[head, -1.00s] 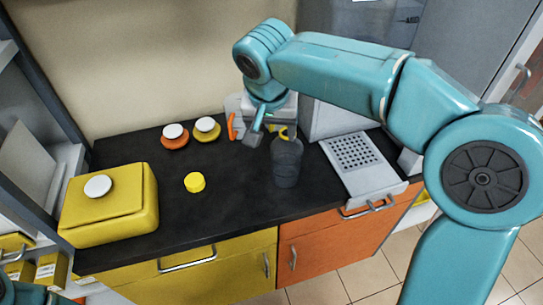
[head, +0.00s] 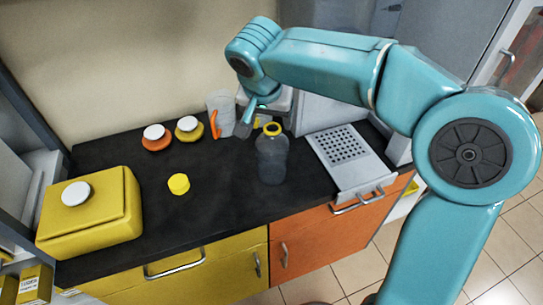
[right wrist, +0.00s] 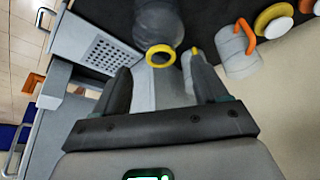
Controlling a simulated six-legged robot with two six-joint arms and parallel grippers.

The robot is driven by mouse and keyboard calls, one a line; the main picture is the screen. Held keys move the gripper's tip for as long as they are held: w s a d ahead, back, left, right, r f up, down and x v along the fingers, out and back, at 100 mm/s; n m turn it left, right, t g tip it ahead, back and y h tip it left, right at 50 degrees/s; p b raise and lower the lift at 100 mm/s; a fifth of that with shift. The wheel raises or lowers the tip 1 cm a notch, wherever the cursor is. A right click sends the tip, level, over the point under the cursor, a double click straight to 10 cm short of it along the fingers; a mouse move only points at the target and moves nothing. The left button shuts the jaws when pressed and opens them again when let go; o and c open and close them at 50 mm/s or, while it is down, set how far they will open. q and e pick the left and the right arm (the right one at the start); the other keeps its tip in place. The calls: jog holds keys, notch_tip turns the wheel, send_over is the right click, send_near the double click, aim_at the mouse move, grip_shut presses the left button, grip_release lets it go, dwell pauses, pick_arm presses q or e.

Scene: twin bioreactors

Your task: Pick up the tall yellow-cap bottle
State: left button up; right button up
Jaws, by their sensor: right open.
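The tall bottle (head: 272,160) is dark, see-through and upright on the black counter, with a yellow ring at its open-looking top. In the right wrist view its yellow ring (right wrist: 160,56) lies just beyond the fingertips, with the clear body (right wrist: 158,22) above it in the picture. My right gripper (head: 252,120) is open and empty, behind and slightly left of the bottle top in the head view. Its two fingers also show in the right wrist view (right wrist: 163,72), on either side of the ring's line and apart from it. My left gripper is not in view.
A clear jug (head: 222,108) with an orange handle stands left of my gripper. An orange jar (head: 156,142), a yellow jar (head: 189,133) and a loose yellow cap (head: 179,184) are farther left. A yellow box (head: 90,215) is at far left, a perforated tray (head: 340,150) at right.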

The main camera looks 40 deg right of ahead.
aim_at(272, 130)
jog(key=x, duration=0.5)
jog(key=shift+w+d+f, duration=0.1)
jog(key=shift+f, duration=0.25)
jog(key=shift+r, duration=0.1)
grip_shut()
